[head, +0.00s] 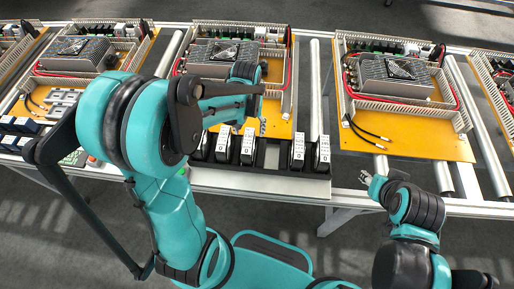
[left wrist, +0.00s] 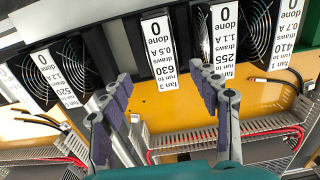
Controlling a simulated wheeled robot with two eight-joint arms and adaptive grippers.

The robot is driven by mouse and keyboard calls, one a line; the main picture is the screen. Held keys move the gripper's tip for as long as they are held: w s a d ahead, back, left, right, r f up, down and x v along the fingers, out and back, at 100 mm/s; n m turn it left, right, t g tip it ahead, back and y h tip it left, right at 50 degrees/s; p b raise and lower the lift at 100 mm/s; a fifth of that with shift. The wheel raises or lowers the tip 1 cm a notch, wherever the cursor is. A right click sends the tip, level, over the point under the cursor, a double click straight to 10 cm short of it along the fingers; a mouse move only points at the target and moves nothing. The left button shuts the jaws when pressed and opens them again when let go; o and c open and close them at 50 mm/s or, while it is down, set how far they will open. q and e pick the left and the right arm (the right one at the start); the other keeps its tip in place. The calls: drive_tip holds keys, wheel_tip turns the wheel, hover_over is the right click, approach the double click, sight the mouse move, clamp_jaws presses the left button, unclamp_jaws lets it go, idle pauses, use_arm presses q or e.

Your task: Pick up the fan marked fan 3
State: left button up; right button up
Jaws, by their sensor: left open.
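The fan marked fan 3 (left wrist: 158,50) shows its white label, reading 0.5 A and 630, upside down in the left wrist view. It stands in the black rack; in the head view it appears to be the third fan from the left (head: 248,146). My left gripper (left wrist: 166,92) is open and empty, its two fingers apart on either side of the line to fan 3, short of the label. In the head view my left gripper (head: 262,126) is just behind fan 3, partly hidden by its arm. My right gripper (head: 371,181) is off to the right, too small to judge.
An orange board with a grey power unit (head: 222,52), wire ducts and red wires lies behind. Another board (head: 400,140) is at right.

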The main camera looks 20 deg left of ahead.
sight(248, 141)
use_arm(q)
drive_tip(key=f+b, duration=0.1)
drive_tip(key=f, duration=0.2)
drive_tip(key=f+b, duration=0.1)
drive_tip(key=f, duration=0.3)
drive_tip(key=shift+s+a+f+b, duration=0.2)
drive_tip(key=shift+f+b, duration=0.1)
drive_tip(key=shift+b, duration=0.1)
drive_tip(key=shift+r, duration=0.1)
clamp_jaws()
